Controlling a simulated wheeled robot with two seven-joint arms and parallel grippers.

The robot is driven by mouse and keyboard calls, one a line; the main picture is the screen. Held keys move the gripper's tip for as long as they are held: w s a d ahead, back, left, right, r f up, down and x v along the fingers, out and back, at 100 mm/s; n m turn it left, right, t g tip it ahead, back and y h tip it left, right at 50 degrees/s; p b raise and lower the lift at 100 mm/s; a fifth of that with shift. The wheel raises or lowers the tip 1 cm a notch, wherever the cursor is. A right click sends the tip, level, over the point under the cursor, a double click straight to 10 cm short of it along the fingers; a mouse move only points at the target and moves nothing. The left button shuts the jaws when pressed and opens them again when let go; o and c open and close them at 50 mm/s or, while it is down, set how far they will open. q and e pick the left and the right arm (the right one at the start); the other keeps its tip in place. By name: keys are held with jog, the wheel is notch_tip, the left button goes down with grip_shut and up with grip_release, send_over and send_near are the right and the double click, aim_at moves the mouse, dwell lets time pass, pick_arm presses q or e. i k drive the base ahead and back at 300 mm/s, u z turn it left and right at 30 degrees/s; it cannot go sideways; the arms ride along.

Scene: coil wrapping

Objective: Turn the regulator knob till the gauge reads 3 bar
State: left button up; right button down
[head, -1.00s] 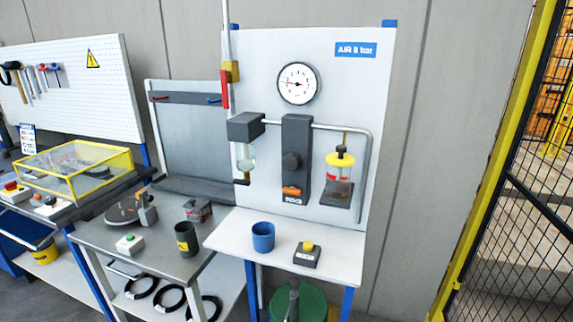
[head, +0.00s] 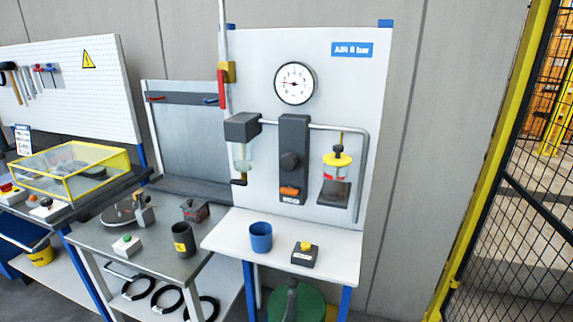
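The round white pressure gauge (head: 295,84) hangs on the upper part of the white panel. Its needle points roughly to the left; the numbers are too small to read. The dark regulator knob (head: 289,161) sits in the middle of the dark grey regulator block (head: 293,133) below the gauge. An orange switch (head: 290,191) is just under the knob on the same block. Nothing touches the knob. Neither of my grippers shows in the head view.
A white shelf (head: 328,247) below the panel carries a blue cup (head: 261,237) and a box with a yellow button (head: 305,254). A grey table (head: 140,249) stands to the left. A black mesh fence with a yellow post (head: 495,150) is at the right. The space before the panel is clear.

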aim_at(288, 162)
jog(key=k, duration=1.15)
jog(key=u, duration=1.05)
jog(key=i, duration=1.5)
jog(key=z, duration=0.4)
